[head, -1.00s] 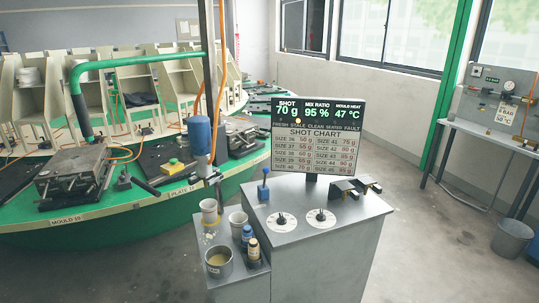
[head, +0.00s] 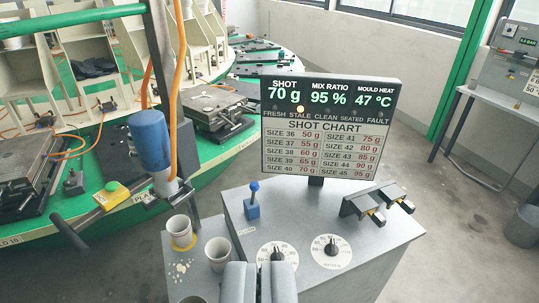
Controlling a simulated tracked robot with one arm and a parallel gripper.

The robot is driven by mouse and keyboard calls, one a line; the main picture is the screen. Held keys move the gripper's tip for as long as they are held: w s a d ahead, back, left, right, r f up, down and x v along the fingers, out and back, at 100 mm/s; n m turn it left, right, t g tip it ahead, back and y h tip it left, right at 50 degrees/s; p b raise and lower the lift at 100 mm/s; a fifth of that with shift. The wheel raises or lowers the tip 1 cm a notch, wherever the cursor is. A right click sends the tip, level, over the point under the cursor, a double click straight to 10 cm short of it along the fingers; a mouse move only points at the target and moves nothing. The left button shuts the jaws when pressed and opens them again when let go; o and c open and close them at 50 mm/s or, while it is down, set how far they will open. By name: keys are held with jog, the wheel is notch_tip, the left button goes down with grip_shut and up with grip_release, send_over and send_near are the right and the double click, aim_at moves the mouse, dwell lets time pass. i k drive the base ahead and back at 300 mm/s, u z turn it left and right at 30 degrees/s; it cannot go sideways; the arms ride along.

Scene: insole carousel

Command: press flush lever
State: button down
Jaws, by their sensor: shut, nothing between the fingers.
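A small lever with a blue block base and a blue ball knob (head: 253,199) stands upright on the left part of the grey console top (head: 308,209). The display (head: 328,125) behind the lever reads shot 70 g, mix ratio 95 %, mould heat 47 °C, with an amber lamp lit above "STALE".
A second dial (head: 331,251) and two black holders (head: 363,207) sit right of the lever. A blue mixing head (head: 152,147) hangs at left above paper cups (head: 180,230). The green carousel (head: 100,210) fills the left.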

aim_at(254, 186)
jog(key=i, duration=1.05)
jog(key=u, duration=0.15)
